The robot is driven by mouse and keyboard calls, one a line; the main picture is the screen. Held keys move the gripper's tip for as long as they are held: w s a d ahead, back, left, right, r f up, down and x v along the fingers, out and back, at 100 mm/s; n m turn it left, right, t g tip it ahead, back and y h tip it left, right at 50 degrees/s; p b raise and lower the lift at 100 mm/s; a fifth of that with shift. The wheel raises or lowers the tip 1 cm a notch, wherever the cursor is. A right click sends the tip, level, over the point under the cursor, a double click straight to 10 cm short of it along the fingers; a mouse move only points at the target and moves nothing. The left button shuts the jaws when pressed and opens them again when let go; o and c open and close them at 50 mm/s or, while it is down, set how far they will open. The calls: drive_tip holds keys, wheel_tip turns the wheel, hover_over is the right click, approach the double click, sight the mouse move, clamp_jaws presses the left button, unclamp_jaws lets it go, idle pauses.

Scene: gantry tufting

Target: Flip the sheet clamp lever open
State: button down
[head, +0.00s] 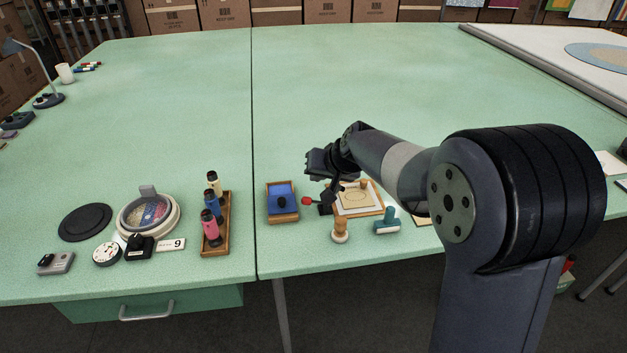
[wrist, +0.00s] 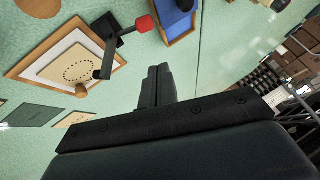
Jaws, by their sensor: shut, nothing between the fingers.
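The sheet clamp is black with a red-tipped lever. The red tip (head: 308,201) points left in the head view, beside a wooden board (head: 376,211) with a pale sheet (head: 356,196) on it. In the wrist view the red knob (wrist: 145,24) ends a black lever (wrist: 122,33) at the board's edge (wrist: 24,78). The sheet shows a ring of dark dots. My gripper (wrist: 158,68) is shut and empty, its fingertips apart from the knob in the picture. In the head view my gripper is above the clamp and partly hides it.
A wooden tray (head: 284,217) with a blue pad stands left of the clamp. A wooden-handled stamp (head: 340,232) and a teal stamp (head: 386,225) stand in front of the board. A bottle rack (head: 216,245) stands further left. The table's far middle is clear.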

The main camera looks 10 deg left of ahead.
drive_tip(key=v, duration=0.7)
drive_tip(key=shift+s+a+r, duration=0.15)
drive_tip(key=shift+s+r, duration=0.1)
